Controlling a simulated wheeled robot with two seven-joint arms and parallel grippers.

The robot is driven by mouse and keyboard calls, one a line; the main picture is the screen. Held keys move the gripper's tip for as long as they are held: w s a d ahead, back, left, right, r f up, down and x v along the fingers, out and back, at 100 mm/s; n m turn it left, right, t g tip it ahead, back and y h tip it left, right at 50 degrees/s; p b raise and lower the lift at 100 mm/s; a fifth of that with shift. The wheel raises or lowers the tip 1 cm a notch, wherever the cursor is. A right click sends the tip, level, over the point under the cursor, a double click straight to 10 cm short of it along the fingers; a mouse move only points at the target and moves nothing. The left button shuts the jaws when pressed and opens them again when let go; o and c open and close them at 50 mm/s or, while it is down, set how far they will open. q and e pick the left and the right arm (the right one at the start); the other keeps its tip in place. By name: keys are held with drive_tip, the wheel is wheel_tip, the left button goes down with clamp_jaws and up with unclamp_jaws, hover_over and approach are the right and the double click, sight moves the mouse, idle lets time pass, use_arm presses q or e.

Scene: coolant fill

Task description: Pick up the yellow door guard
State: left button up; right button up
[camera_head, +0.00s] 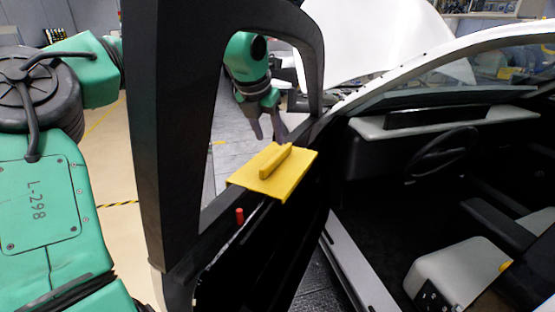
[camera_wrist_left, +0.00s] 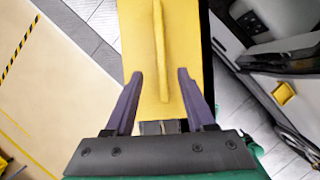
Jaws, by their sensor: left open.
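The yellow door guard (camera_head: 290,182) is a flat plate with a raised ridge on top, and it sits over the sill of the open car door (camera_head: 165,130). My left gripper (camera_head: 267,136) shows through the door's window opening, behind and above the guard, with its fingers pointing down and apart from it. In the left wrist view, the guard (camera_wrist_left: 145,60) lies ahead of the left gripper (camera_wrist_left: 160,74). The ridge runs between the two spread fingers, with nothing held. My right gripper is not in view.
The black window frame surrounds the left gripper's opening. A small red pin (camera_head: 239,216) stands on the sill near the guard. The car interior with its steering wheel (camera_head: 442,153) and pale seat (camera_head: 450,265) is on the right. Open floor (camera_head: 110,170) lies left of the door.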

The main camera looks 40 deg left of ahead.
sight(277, 156)
use_arm(q)
drive_tip(key=x, duration=0.3)
drive_tip(key=shift+w+p, duration=0.15)
drive_tip(key=shift+p, duration=0.2)
drive_tip(key=p+x, duration=0.1)
drive_tip(key=x, duration=0.1)
drive_tip(key=p+x, duration=0.1)
drive_tip(key=x, duration=0.2)
drive_tip(key=shift+w+d+r+p, duration=0.1)
drive_tip(key=shift+w+p, duration=0.2)
drive_tip(key=shift+p, duration=0.05)
drive_tip(key=shift+f, duration=0.35)
drive_tip(key=shift+s, duration=0.15)
drive_tip(key=c, duration=0.5)
clamp_jaws()
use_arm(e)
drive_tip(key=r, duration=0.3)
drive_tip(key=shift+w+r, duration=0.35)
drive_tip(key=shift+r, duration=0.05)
